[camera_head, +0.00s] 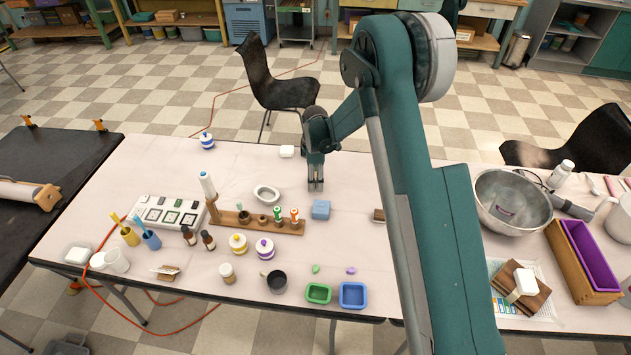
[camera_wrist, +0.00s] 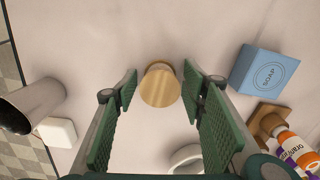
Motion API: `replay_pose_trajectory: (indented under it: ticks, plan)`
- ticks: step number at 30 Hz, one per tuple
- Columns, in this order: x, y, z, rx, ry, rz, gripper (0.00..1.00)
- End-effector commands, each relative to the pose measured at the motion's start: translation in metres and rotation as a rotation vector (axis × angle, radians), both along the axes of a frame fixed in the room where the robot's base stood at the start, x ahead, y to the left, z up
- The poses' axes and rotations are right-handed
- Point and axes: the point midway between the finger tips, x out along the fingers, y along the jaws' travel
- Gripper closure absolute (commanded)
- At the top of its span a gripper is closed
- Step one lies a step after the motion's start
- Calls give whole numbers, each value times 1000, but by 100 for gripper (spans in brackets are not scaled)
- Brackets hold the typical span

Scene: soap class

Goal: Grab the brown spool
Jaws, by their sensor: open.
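A brown wooden spool (camera_wrist: 160,88) stands on the table in the wrist view, its round, light-brown top facing the camera. My gripper (camera_wrist: 160,92) is open, with one green padded finger on each side of the spool. A gap shows between the spool and each finger, so I see no contact. In the head view my gripper (camera_head: 316,187) points down over the middle of the table. I cannot make out the spool there; the gripper likely hides it.
A blue soap box (camera_wrist: 264,70) sits right of the fingers, and it also shows in the head view (camera_head: 321,209). A wooden rack (camera_head: 240,222) with bottles and a white oval dish (camera_head: 267,194) stand to the left. A white block (camera_head: 287,151) lies behind.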

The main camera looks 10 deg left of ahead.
Motion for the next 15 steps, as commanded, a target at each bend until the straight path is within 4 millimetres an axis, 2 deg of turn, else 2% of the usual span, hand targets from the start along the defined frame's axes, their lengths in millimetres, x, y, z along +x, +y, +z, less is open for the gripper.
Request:
replay_pose_trajectory:
  ticks: [2,8,15]
  plan:
    - [0,0,0,0,0,0,60]
    - [0,0,0,0,0,0,85]
    - [0,0,0,0,0,0,85]
